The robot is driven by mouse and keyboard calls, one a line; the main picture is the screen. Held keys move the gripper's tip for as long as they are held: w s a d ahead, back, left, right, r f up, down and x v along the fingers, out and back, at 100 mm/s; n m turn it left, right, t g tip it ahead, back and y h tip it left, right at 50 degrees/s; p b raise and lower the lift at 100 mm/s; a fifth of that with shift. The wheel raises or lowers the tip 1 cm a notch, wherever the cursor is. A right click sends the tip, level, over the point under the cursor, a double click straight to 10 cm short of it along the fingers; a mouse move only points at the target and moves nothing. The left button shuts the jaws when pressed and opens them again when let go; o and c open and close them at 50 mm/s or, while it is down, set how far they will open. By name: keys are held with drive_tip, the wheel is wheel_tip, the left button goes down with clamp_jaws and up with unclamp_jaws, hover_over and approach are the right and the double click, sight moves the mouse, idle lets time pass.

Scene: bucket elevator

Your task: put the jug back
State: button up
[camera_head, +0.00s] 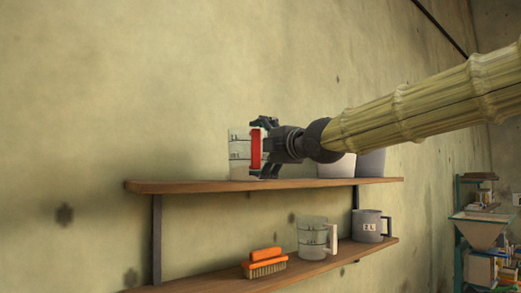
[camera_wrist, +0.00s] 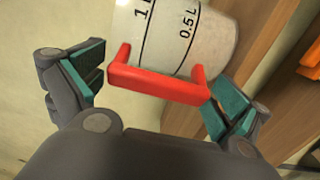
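A clear measuring jug (camera_head: 239,154) with dark markings and a red handle (camera_head: 256,149) is at the left part of the upper shelf (camera_head: 190,186). It looks upright, with its base at the shelf top. My gripper (camera_head: 264,147) is at the handle, one finger above it and one below. In the wrist view the jug (camera_wrist: 185,35) shows "1 L" and "0.5 L" marks. Its red handle (camera_wrist: 155,85) lies between the two spread fingers of my gripper (camera_wrist: 160,72). Small gaps seem to show between the pads and the handle ends.
A white container (camera_head: 338,168) and a grey one (camera_head: 371,164) stand further right on the upper shelf. The lower shelf (camera_head: 325,264) holds an orange brush (camera_head: 264,262), a clear jug with a pale handle (camera_head: 312,238) and a grey jug (camera_head: 368,226).

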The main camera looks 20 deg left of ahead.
drive_tip(key=shift+r, duration=0.15)
drive_tip(key=shift+s+d, duration=0.1)
drive_tip(key=shift+d, duration=0.1)
drive_tip(key=b+v, duration=0.4)
drive_tip(key=v, duration=0.7)
drive_tip(key=shift+s+d, duration=0.15)
drive_tip(key=shift+s, duration=0.1)
